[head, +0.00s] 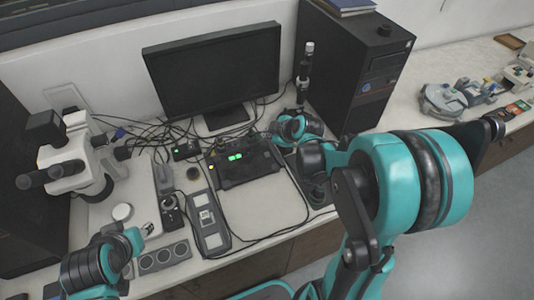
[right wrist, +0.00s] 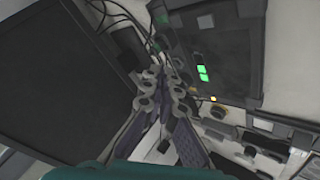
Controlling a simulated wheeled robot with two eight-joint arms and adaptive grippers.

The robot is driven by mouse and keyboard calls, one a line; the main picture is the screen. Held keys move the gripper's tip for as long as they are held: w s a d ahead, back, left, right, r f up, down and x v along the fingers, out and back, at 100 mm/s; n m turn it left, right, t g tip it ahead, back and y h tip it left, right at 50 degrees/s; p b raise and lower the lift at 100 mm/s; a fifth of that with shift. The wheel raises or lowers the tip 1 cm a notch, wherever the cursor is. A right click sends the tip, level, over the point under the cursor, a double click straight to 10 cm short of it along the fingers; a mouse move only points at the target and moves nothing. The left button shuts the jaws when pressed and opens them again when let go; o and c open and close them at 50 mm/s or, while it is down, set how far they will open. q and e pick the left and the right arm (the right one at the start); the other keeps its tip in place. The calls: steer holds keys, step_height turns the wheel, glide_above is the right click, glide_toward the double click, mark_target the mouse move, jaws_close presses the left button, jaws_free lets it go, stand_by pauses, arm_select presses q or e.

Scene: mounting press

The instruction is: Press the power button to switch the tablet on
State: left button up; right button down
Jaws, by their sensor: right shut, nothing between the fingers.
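A black device with a lit green display (head: 236,158), which looks like the tablet, lies on the desk in front of the monitor. Its dark body (right wrist: 232,35) and green lights also show in the right wrist view. I cannot make out which spot on it is the power button. My right gripper (head: 264,137) is at the device's far right edge; its fingers (right wrist: 165,82) are shut and empty in the right wrist view. Whether they touch the device I cannot tell. My left gripper (head: 147,230) is low at the left, small and partly hidden by its own wrist.
The monitor (head: 215,70) stands behind the device and a black computer tower (head: 365,75) to the right. A microscope (head: 75,160) is at the left. Loose cables run behind and beside the device. A grey panel (head: 209,225) lies left of a clear desk patch.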

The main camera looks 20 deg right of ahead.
mark_target(268, 156)
steer(key=shift+w+d+f, duration=0.15)
steer(key=shift+w+f, duration=0.05)
steer(key=shift+f, duration=0.15)
step_height(268, 156, down, 8)
steer(key=b, duration=0.7)
steer(key=shift+f, duration=0.25)
steer(key=shift+b, duration=0.3)
stand_by(0.9)
steer(key=shift+f+b, duration=0.3)
steer(key=shift+f, duration=0.1)
steer(key=shift+f+b, duration=0.35)
stand_by(0.5)
steer(key=shift+r, duration=0.1)
steer(key=shift+r+p, duration=0.65)
steer(key=shift+r, duration=0.1)
